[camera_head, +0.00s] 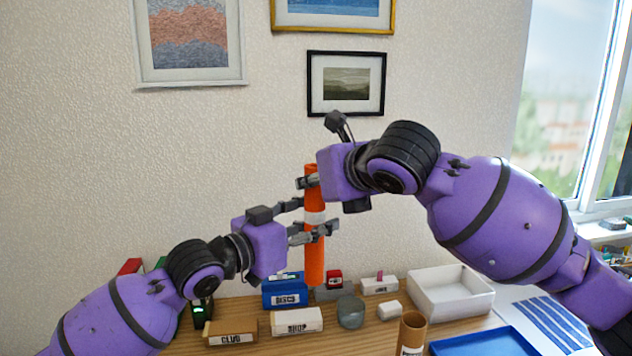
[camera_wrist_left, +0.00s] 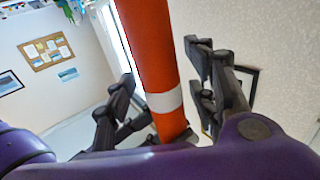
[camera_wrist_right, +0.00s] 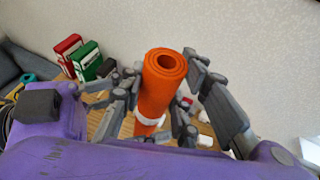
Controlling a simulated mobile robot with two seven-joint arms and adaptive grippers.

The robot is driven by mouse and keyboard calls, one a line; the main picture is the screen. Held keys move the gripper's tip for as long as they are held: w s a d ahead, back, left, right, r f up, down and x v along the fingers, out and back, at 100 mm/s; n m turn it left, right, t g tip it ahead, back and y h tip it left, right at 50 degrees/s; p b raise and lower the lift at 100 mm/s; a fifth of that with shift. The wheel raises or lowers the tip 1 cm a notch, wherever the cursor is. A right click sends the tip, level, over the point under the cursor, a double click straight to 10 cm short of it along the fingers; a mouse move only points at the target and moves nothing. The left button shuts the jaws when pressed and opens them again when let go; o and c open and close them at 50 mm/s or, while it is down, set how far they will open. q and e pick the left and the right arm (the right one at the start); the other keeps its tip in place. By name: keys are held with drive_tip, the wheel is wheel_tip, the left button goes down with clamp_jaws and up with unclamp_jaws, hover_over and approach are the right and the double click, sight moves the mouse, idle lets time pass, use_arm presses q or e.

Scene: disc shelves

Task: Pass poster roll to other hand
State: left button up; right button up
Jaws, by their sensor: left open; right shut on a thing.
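The orange poster roll (camera_head: 314,255) with a white band stands upright in the air above the desk. My right gripper (camera_head: 308,183) is shut on its upper part; the right wrist view shows the roll's open spiral end (camera_wrist_right: 165,65) between the fingers. My left gripper (camera_head: 312,232) is open, with its fingers around the roll lower down, near and below the white band. In the left wrist view the roll (camera_wrist_left: 158,60) passes between the left fingers (camera_wrist_left: 165,100), with gaps on both sides.
On the desk (camera_head: 270,340) below stand a blue box (camera_head: 284,292), labelled boxes, a grey round object (camera_head: 350,312), a cardboard tube (camera_head: 412,335), a white tray (camera_head: 450,292) and a blue tray (camera_head: 485,342). A wall with framed pictures (camera_head: 346,84) is behind.

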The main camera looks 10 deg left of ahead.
use_arm(q)
drive_tip(key=v, duration=1.1)
drive_tip(key=s+a+f+n+y, duration=0.2)
drive_tip(key=s+f+n+y, duration=0.15)
drive_tip(key=f, duration=0.95)
drive_tip(key=s+a+f+n+y, duration=0.1)
drive_tip(key=s+f+n+y, duration=0.25)
drive_tip(key=f, duration=0.95)
drive_tip(key=s+a+f+g+y, duration=0.2)
drive_tip(key=s+f+g+y, duration=0.2)
drive_tip(key=s+f, duration=2.3)
wheel_tip(320, 180, down, 3)
drive_tip(key=shift+r+g, duration=0.1)
drive_tip(key=shift+g, duration=0.6)
drive_tip(key=shift+s+a, duration=0.1)
drive_tip(key=shift+a, duration=0.05)
